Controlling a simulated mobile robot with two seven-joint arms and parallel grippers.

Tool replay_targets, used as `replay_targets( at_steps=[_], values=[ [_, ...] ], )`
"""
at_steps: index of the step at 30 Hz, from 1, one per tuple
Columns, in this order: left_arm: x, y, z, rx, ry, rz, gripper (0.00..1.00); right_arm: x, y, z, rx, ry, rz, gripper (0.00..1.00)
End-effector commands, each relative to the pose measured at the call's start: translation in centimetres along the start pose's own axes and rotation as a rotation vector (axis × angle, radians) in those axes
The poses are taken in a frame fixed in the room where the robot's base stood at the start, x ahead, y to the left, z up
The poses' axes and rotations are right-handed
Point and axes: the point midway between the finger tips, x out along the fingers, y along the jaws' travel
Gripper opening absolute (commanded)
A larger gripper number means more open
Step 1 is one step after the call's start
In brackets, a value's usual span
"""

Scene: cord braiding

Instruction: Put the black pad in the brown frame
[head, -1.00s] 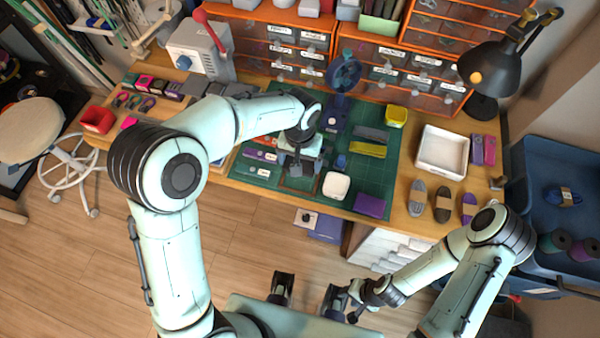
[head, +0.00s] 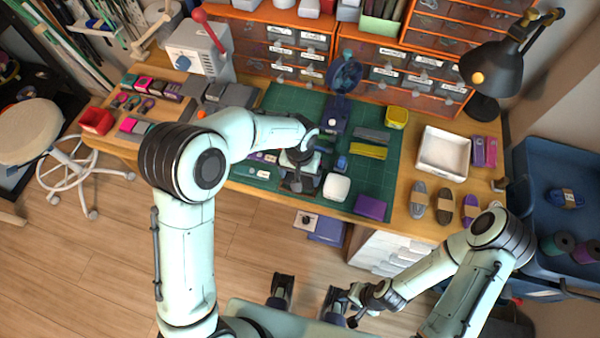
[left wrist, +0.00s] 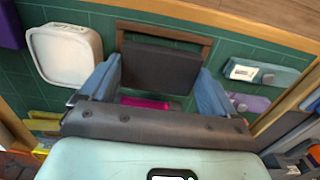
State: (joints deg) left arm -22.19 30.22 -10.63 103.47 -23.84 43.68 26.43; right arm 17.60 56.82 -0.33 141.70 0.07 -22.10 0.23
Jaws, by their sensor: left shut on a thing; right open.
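My left gripper (left wrist: 157,78) is shut on the black pad (left wrist: 160,66), with one blue finger at each side of it. The brown frame (left wrist: 165,30) shows behind the pad; its far bar and upper sides are visible, and the rest is covered by the pad and gripper. The pad overlaps the frame in this view, but I cannot tell whether it touches it. In the head view my left gripper (head: 300,180) is low over the front of the green mat and hides most of the frame. My right gripper (head: 308,296) is open and empty in front of the desk.
The green mat (head: 285,105) covers the middle of the desk. A white rounded box (head: 336,187) stands close to the right of my left gripper, with a purple block (head: 371,207) beyond it. A white tray (head: 443,153) is further right. Small tools lie left of the frame.

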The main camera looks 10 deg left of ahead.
Motion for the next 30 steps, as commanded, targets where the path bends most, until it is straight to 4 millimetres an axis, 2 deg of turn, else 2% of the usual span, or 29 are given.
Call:
replay_targets(
  at_steps=[11, 12, 22, 26, 30],
  values=[
    [0.9, 0.0, 0.0, 0.000, 0.000, 0.000, 0.58, 0.7, 0.3, 0.1, 0.001, -0.002, 0.001, 0.43],
    [0.9, 0.0, 0.0, 0.000, 0.000, 0.000, 1.00, 0.6, 0.2, 0.1, 0.001, -0.002, 0.001, 0.43],
    [0.2, 0.0, 0.0, 0.000, 0.001, 0.000, 1.00, 0.1, 0.1, 0.0, 0.000, -0.001, 0.000, 0.43],
    [-1.7, 0.0, -0.2, -0.001, 0.006, 0.001, 1.00, -0.5, -0.2, -0.1, -0.001, 0.002, -0.001, 0.43],
    [-4.8, 0.0, -0.1, -0.001, 0.007, 0.001, 1.00, -0.7, -0.3, -0.1, -0.001, 0.003, -0.001, 0.43]
  ],
)
